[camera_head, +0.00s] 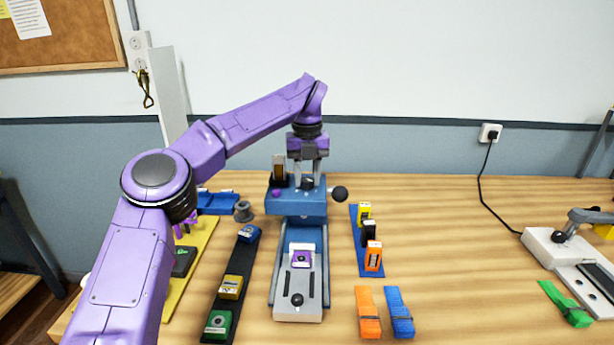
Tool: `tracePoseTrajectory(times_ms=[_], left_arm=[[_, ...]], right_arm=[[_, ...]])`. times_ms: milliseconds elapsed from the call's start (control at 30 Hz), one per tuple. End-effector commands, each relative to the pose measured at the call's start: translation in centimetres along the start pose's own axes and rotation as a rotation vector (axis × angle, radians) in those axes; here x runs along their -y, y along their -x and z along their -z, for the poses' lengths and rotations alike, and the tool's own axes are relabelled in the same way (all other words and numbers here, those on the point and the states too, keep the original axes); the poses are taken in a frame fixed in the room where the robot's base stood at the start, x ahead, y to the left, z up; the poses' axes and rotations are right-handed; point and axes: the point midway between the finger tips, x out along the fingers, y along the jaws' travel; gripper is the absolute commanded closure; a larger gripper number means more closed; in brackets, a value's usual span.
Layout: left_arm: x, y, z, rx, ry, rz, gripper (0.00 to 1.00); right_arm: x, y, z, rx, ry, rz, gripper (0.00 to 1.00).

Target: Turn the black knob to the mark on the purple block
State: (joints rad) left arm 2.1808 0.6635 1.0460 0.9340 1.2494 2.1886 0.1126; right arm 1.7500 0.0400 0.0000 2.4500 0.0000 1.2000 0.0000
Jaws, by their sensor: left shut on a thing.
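My left gripper (307,181) points straight down over the blue machine head (295,205) in the middle of the table. Its fingers are shut on a small black knob (307,184) on top of that head, partly hidden between them. The mark is too small to make out. Another black round knob (340,194) sticks out at the head's right side, and one (297,299) stands at the slide's front. My right gripper is not in view.
Left of the machine, a black strip (232,270) holds blue, yellow and green blocks. To its right, a blue strip (368,262) holds several upright pieces. Orange (368,312) and blue (399,311) straps lie in front.

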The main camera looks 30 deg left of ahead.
Motion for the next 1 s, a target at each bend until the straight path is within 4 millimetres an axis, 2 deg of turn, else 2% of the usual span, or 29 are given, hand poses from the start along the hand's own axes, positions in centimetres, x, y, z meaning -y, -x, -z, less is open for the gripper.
tracePoseTrajectory(times_ms=[267,300,367,600,700,767,1000], left_arm=[[-0.1,0.2,-0.1,0.005,0.002,0.002,0.95],[-0.1,0.2,-0.1,0.005,0.002,0.002,0.55],[0.0,0.2,-0.1,0.004,0.002,0.002,0.39],[0.0,0.1,0.0,0.002,0.001,0.001,0.39],[0.0,0.7,-0.1,0.004,0.001,0.001,0.39],[0.1,1.7,0.0,0.004,0.000,0.001,0.39],[0.1,7.8,0.0,0.006,0.002,0.001,0.39]], right_arm=[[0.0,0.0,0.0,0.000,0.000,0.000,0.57],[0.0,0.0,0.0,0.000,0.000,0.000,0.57],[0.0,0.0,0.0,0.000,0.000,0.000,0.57],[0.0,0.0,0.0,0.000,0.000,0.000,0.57],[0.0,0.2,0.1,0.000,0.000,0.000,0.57],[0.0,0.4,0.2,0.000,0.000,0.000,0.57],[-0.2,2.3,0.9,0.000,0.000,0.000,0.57]])
